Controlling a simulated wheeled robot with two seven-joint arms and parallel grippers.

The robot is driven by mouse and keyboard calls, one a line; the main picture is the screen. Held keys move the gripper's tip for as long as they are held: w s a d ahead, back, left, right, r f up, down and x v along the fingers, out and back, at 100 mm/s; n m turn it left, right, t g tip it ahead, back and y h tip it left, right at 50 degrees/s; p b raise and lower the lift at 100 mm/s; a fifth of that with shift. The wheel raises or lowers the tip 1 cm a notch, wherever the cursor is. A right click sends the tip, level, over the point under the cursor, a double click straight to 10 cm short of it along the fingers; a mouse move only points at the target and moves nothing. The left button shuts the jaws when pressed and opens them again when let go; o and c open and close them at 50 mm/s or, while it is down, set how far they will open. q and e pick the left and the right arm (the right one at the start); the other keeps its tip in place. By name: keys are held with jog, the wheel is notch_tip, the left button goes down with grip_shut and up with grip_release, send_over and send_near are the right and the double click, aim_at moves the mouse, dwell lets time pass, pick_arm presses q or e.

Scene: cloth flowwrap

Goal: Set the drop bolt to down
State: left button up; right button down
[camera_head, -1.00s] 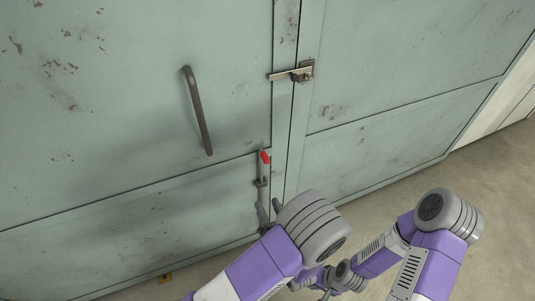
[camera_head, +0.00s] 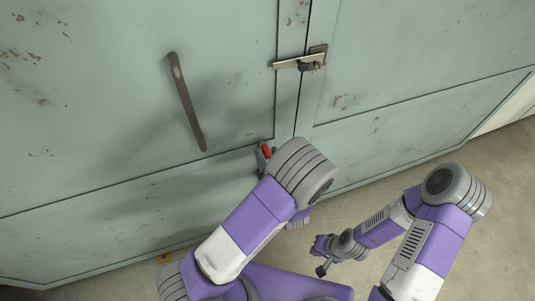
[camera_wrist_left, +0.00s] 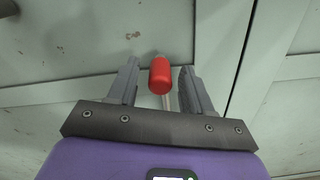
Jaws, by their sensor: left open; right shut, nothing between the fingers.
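The drop bolt's red grip (camera_head: 266,150) shows low on the left door, beside the seam; most of the bolt below it is hidden behind my left arm. In the left wrist view the red grip (camera_wrist_left: 160,76) sits on a pale rod (camera_wrist_left: 166,102). My left gripper (camera_wrist_left: 161,72) is open, with one finger on each side of the red grip and visible gaps between. It also shows in the head view, mostly hidden by its wrist. My right gripper (camera_head: 321,268) is shut and empty, low over the floor, away from the doors.
The worn green double doors (camera_head: 90,110) carry a long bar handle (camera_head: 187,103) on the left door. A metal latch (camera_head: 300,62) bridges the seam higher up. Concrete floor (camera_head: 505,165) is open at the right.

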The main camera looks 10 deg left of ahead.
pick_arm(q)
jog(key=shift+w+a, duration=0.1)
jog(key=shift+w, duration=0.1)
grip_shut()
dwell(0.3)
